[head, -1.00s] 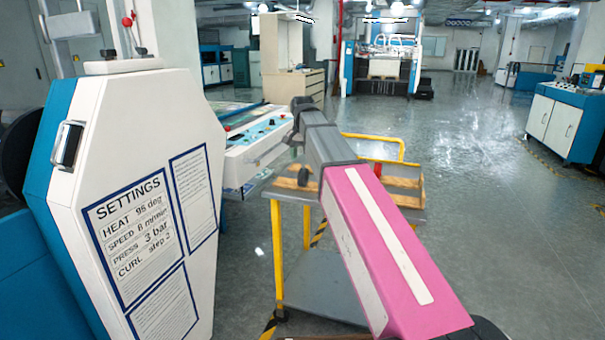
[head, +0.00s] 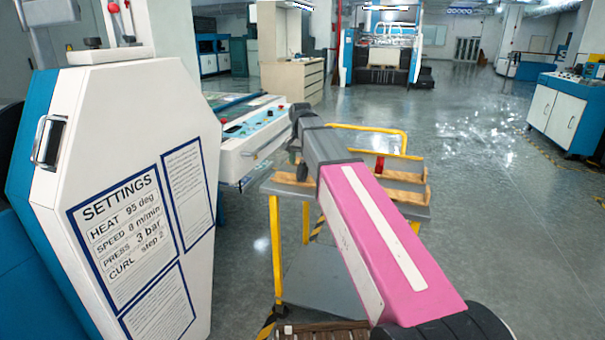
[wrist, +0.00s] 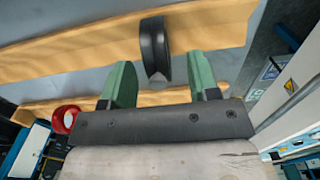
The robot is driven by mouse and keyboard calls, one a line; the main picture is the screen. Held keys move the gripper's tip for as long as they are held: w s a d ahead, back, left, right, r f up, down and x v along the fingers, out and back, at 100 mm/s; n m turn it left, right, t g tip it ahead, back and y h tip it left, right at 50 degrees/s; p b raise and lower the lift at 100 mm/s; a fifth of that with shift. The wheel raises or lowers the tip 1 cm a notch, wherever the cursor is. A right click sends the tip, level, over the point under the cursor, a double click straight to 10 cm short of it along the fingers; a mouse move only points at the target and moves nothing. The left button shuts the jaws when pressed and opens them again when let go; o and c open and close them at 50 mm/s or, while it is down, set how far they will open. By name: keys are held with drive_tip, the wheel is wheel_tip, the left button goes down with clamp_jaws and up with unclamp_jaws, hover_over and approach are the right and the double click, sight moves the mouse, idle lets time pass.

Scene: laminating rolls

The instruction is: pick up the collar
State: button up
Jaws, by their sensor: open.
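In the wrist view, my gripper (wrist: 160,70) has two green fingers standing wide apart with nothing clamped between them. A black, rounded, band-like piece (wrist: 153,42), which may be the collar, sits at a wooden rail (wrist: 205,27) just past the fingertips. It lies between the fingers in the picture; I see no contact. A red ring-like piece (wrist: 65,119) is at the left, by the nearer rail; I cannot tell for sure which piece is the collar. In the head view, my pink and grey arm reaches over the cart (head: 415,212), and my fingers cannot be made out.
The cart has yellow posts and wooden rails (head: 405,196); a small red piece (head: 379,165) shows there. A white cabinet (head: 120,170) with a settings panel stands close at left. A machine (head: 245,135) is behind the cart. Open floor (head: 500,220) lies at right.

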sight(301, 165)
drive_tip(key=f, duration=0.4)
drive_tip(key=shift+s+f, duration=0.25)
drive_tip(key=shift+s, duration=0.05)
drive_tip(key=c, duration=1)
drive_tip(key=shift+r, duration=0.15)
